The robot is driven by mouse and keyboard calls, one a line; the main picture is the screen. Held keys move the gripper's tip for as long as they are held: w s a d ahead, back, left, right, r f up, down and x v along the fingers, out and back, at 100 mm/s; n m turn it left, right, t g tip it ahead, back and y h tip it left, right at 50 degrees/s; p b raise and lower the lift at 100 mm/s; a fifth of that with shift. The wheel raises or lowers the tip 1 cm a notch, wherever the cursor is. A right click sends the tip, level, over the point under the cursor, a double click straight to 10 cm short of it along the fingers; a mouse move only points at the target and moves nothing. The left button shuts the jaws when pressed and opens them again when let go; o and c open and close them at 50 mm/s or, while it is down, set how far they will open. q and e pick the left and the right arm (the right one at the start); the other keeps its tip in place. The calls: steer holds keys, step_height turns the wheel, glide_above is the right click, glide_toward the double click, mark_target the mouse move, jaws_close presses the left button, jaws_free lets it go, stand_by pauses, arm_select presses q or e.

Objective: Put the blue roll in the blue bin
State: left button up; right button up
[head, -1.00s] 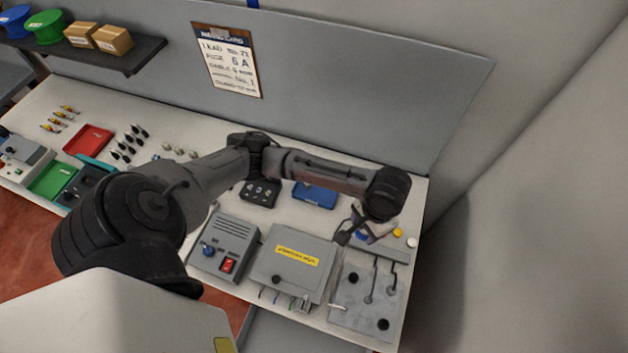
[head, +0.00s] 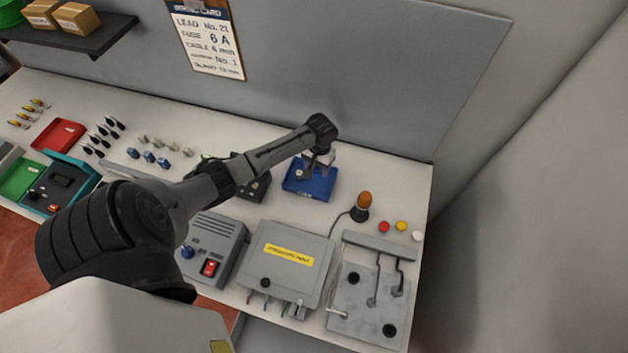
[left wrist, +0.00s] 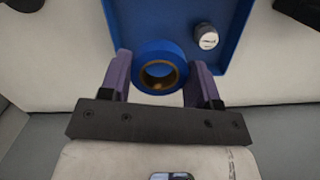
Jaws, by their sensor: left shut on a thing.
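The blue roll (left wrist: 160,68), a ring with a brown core, sits between the two purple fingers of my left gripper (left wrist: 159,80) in the left wrist view. The gripper is shut on it. The blue bin (left wrist: 122,14) lies under and beyond the roll in that view, with a small grey-capped item (left wrist: 206,37) in it. In the head view the blue bin (head: 322,188) stands on the bench, and my left gripper (head: 312,170) is over its back left part. The roll is hidden there. I cannot tell whether the roll touches the bin floor. My right gripper is not in view.
A dark tray (head: 256,188) stands left of the bin. An amber lamp (head: 364,200) stands to its right. A grey box with a yellow label (head: 287,258) and a grey unit with a red switch (head: 215,248) are in front.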

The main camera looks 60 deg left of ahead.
mark_target(317, 183)
arm_select(q)
steer(key=shift+f+b, duration=0.35)
steer(key=shift+f, duration=3.45)
steer(key=shift+f, duration=0.2)
steer(key=o, duration=0.6)
